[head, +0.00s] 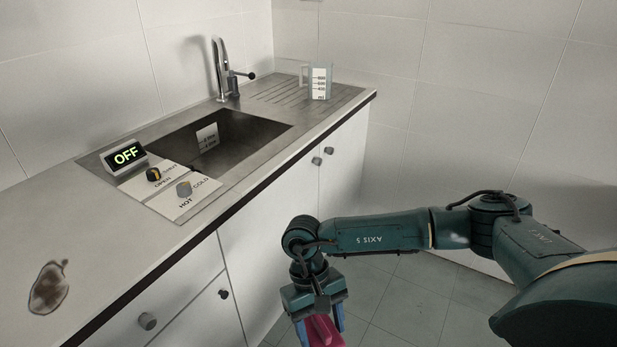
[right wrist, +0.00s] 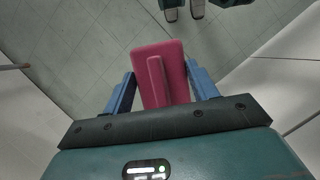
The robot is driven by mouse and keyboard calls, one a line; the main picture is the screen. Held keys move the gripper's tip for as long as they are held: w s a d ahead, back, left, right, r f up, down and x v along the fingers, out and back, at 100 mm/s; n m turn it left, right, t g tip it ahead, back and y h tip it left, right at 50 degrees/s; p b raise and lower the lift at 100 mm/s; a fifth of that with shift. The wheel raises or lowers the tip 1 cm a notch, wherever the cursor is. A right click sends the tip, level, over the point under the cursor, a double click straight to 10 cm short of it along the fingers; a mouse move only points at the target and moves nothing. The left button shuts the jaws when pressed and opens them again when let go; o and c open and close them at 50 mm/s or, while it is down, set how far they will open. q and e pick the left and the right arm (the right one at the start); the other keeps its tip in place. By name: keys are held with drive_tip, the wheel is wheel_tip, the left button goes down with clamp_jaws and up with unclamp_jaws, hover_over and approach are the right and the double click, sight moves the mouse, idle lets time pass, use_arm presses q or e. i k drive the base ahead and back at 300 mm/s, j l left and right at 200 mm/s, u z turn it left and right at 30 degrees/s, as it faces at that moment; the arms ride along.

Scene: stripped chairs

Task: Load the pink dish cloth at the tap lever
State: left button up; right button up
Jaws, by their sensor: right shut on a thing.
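My right gripper (head: 322,330) hangs low in front of the counter, at the bottom of the head view, pointing down. It is shut on the pink dish cloth (head: 323,332). In the right wrist view the cloth (right wrist: 160,72) is a flat pink block with a raised ridge, between the two blue fingers, above the floor. The tap (head: 221,68) stands behind the sink, tall and curved. Its lever (head: 246,75) sticks out to the right with a dark knob. The gripper is well below and in front of the tap. My left gripper does not show in the head view.
The sink basin (head: 238,138) is sunk into the counter. A measuring jug (head: 320,84) stands on the drainer. An OFF display (head: 125,156) and a panel with two knobs (head: 172,188) sit at the left. A brown stain (head: 47,288) marks the counter. Cupboard knobs stick out in front.

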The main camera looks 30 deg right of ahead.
sight(252, 75)
drive_tip(key=i+l+z, duration=0.1)
drive_tip(key=l+z, duration=0.25)
drive_tip(key=i+l+z, duration=0.2)
drive_tip(key=l+z, duration=0.15)
drive_tip(key=l, duration=0.15)
drive_tip(key=i+l+z, duration=0.15)
drive_tip(key=l, duration=0.3)
drive_tip(key=i+l+z, duration=0.15)
drive_tip(key=i+l, duration=0.2)
